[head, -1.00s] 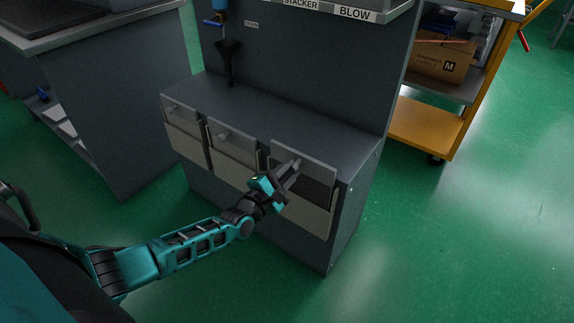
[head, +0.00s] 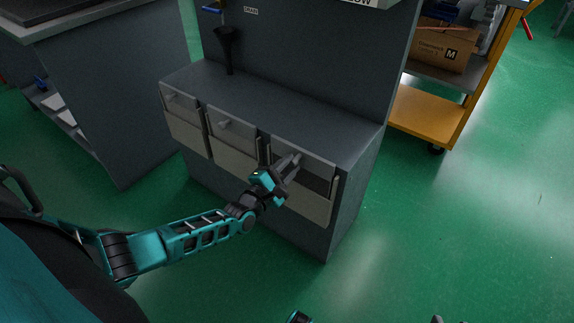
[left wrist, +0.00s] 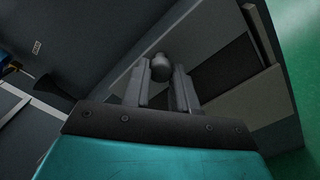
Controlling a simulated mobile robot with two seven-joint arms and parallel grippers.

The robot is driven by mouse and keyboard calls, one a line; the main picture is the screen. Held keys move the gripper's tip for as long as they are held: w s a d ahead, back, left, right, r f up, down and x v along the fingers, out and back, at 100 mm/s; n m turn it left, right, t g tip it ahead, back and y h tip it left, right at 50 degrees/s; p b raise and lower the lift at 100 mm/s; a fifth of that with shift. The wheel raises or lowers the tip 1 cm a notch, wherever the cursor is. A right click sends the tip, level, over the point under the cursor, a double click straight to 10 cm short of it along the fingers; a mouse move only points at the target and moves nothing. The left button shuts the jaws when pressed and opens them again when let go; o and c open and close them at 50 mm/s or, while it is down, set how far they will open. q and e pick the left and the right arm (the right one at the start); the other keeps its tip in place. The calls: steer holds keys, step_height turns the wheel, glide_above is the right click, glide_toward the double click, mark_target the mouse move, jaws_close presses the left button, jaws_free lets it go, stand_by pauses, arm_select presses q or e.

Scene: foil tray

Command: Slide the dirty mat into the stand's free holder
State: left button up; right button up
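The grey stand (head: 350,205) has three holders in a row along its front. The left (head: 180,101) and middle (head: 230,122) panels, each with a small knob, sit above pale holder fronts. My left gripper (head: 296,160) is at the right panel (head: 315,165), which appears to be the mat; no dirt can be made out. A dark strip shows below this panel, above the pale right holder front (head: 308,198). In the left wrist view, the fingers close on a round knob (left wrist: 161,67) on the panel. My right gripper cannot be made out; parts of mine show at the bottom edge.
A dark funnel (head: 226,48) stands on the stand's ledge. A yellow cart (head: 423,117) with a cardboard box (head: 442,50) is behind to the right. A grey bench (head: 110,100) stands at the left. The green floor in front and right is clear.

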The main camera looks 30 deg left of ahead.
arm_select(q)
steer(key=o, duration=0.5)
steer(key=shift+f, duration=0.25)
arm_select(e)
steer(key=shift+s+a+f, duration=0.1)
steer(key=shift+a+f, duration=0.1)
steer(key=shift+f, duration=0.65)
steer(key=shift+r, duration=0.1)
arm_select(q)
steer(key=s+a+p, duration=0.1)
steer(key=s+p, duration=0.3)
steer(key=s, duration=0.9)
steer(key=shift+r, duration=0.2)
arm_select(e)
steer(key=r, duration=0.5)
steer(key=shift+w+a, duration=0.2)
steer(key=shift+w, duration=0.05)
arm_select(q)
steer(key=shift+w, duration=0.1)
